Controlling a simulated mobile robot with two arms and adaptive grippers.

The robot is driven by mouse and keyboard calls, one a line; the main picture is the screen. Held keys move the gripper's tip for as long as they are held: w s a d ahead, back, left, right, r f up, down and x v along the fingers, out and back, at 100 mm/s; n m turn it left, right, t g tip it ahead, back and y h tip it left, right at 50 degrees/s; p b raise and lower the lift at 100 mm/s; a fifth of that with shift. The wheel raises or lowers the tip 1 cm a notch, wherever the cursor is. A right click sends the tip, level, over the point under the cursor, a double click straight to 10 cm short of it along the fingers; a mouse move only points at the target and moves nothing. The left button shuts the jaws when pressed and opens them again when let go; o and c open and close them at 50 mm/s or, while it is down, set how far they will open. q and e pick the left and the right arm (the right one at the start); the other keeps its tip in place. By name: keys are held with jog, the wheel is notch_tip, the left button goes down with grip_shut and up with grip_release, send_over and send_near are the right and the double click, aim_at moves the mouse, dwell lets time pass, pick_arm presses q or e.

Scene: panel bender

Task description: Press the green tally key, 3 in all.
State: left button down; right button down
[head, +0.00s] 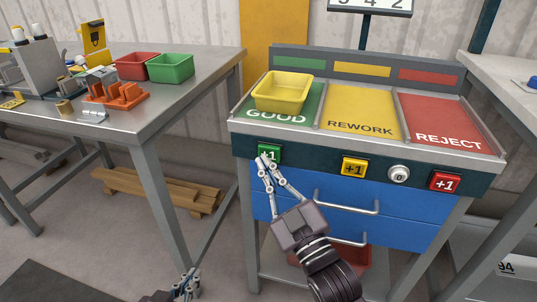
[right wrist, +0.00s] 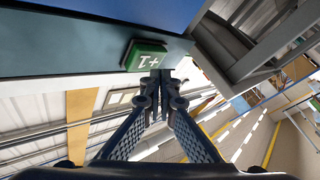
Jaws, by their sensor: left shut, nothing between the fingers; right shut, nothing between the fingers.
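The green tally key (head: 270,153), marked +1, is on the front strip of the sorting station below the GOOD bay. My right gripper (head: 264,161) is shut and empty, its fingertips in front of the key's left part in the head view. In the right wrist view the green key (right wrist: 146,56) sits just above the closed fingertips (right wrist: 159,78). I cannot tell whether they touch it or whether it is pushed in. My left gripper (head: 188,282) is shut and empty, low at the bottom edge of the head view, away from the station.
A yellow key (head: 353,167), a round white knob marked 0 (head: 399,174) and a red key (head: 445,182) share the strip. A yellow bin (head: 282,92) stands in the GOOD bay. Drawer handles (head: 347,203) jut out below. The counter display (head: 370,6) is cut off on top.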

pick_arm(q)
jog(key=shift+s+f, duration=0.1)
dwell(0.8)
jog(key=shift+s+a+f+g+p, duration=0.15)
jog(key=shift+s+a+f+g, duration=0.15)
jog(key=shift+s+f+g, duration=0.25)
jog(key=shift+s+a+f+g+p, duration=0.15)
jog(key=shift+s+a+f+g, duration=0.15)
jog(key=shift+s+f, duration=0.25)
pick_arm(e)
jog(key=shift+w+d, duration=0.15)
jog(key=shift+w, duration=0.25)
pick_arm(q)
jog(key=shift+d, duration=0.1)
